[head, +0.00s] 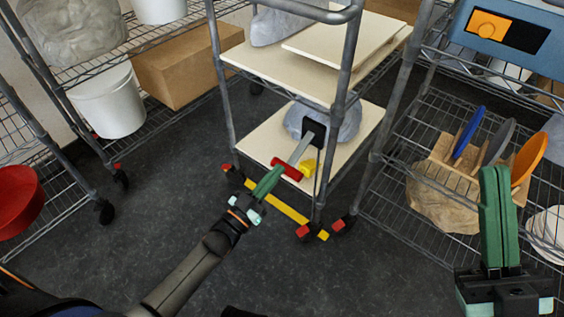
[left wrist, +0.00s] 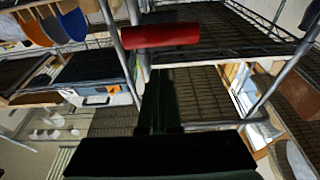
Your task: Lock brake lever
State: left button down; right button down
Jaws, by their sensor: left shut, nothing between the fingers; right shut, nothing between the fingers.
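The brake lever is a grey bar (head: 302,149) with a red cylindrical grip (head: 287,169), sloping down from a black pivot block (head: 314,132) at the cart's lower shelf. My left gripper (head: 277,172) has its green fingers shut and empty, with the tips at the red grip's left end; I cannot tell whether they touch. In the left wrist view the red grip (left wrist: 160,35) lies across the view just beyond the dark fingers (left wrist: 160,85). My right gripper (head: 493,172) is shut and empty at the lower right, far from the lever.
The cart (head: 262,150) has cream shelves, a yellow bar (head: 277,205) at its base and red-marked casters. A yellow piece (head: 308,167) sits beside the lever. Wire racks stand left and right; the right one holds a wooden rack with coloured discs (head: 529,157). Dark floor (head: 110,245) is open in front.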

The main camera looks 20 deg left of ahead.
pick_arm(q)
jog(key=s+f, duration=0.1)
jog(key=s+a+f, duration=0.1)
jog(key=s, duration=0.1)
jog(key=s+a+f, duration=0.1)
jog(key=shift+s+f, duration=0.1)
jog(key=shift+s, duration=0.2)
pick_arm(e)
jog(key=shift+w+f, duration=0.1)
jog(key=shift+w, duration=0.1)
jog(key=shift+s+a+f, duration=0.1)
